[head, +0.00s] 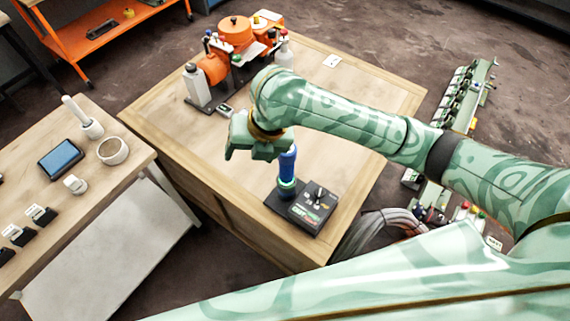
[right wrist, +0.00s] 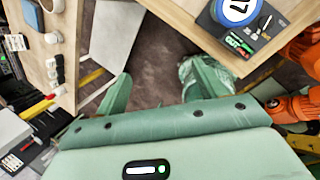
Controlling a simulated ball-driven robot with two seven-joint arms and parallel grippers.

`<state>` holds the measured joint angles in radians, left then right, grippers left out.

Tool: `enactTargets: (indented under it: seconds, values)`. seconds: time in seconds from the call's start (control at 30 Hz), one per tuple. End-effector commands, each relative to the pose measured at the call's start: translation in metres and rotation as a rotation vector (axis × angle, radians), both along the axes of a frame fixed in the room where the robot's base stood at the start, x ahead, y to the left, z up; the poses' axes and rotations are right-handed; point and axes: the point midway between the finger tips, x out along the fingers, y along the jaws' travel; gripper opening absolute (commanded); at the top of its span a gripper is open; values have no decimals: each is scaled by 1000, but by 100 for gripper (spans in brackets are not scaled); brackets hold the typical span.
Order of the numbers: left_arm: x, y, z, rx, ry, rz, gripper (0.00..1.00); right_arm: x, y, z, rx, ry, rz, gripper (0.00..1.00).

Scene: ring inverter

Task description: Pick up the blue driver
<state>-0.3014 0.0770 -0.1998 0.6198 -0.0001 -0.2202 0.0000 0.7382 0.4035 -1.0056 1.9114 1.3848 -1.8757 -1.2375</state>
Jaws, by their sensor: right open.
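The blue driver (head: 287,168) stands upright in a black dock (head: 318,218) with a knob and a screen, near the front corner of the wooden table. In the right wrist view the driver's round blue top (right wrist: 236,9) shows a white "17". My right gripper (head: 250,152) is open and empty, close to the driver on its upper left. In the right wrist view my right gripper's fingers (right wrist: 161,84) have floor between them, and the driver lies beyond the right finger. The gripper partly overlaps the driver's top in the head view. My left gripper is not seen.
An orange machine (head: 235,35) stands at the table's back. A side bench (head: 100,185) on the left holds a tablet (head: 61,158), a round cup (head: 112,151) and small parts. A green rack (head: 465,95) stands on the right. The wooden table's middle is largely clear.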

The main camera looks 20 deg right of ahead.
Motion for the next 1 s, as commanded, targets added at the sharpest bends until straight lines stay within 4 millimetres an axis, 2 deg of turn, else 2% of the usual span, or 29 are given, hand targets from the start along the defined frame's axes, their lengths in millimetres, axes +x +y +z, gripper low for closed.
enactTargets:
  seconds: [0.03, 0.2, 0.3, 0.43, 0.57, 0.8, 0.9, 1.0]
  values:
    - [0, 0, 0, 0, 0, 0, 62, 13, -13, 9, -84, -6, 112, 71]
    - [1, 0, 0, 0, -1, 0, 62, 37, -56, 35, -275, 54, 414, 71]
    - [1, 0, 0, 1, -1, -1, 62, 46, -75, 49, -326, 87, 502, 71]
    - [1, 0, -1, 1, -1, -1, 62, 50, -86, 54, -347, 111, 554, 71]
    - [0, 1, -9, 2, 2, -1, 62, 49, -87, 32, -348, 118, 562, 71]
    - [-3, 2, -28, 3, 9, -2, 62, 49, -87, -28, -346, 117, 560, 71]
    - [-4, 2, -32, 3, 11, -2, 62, 49, -87, -44, -345, 115, 560, 71]
    - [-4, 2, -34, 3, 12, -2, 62, 49, -87, -51, -347, 112, 560, 71]
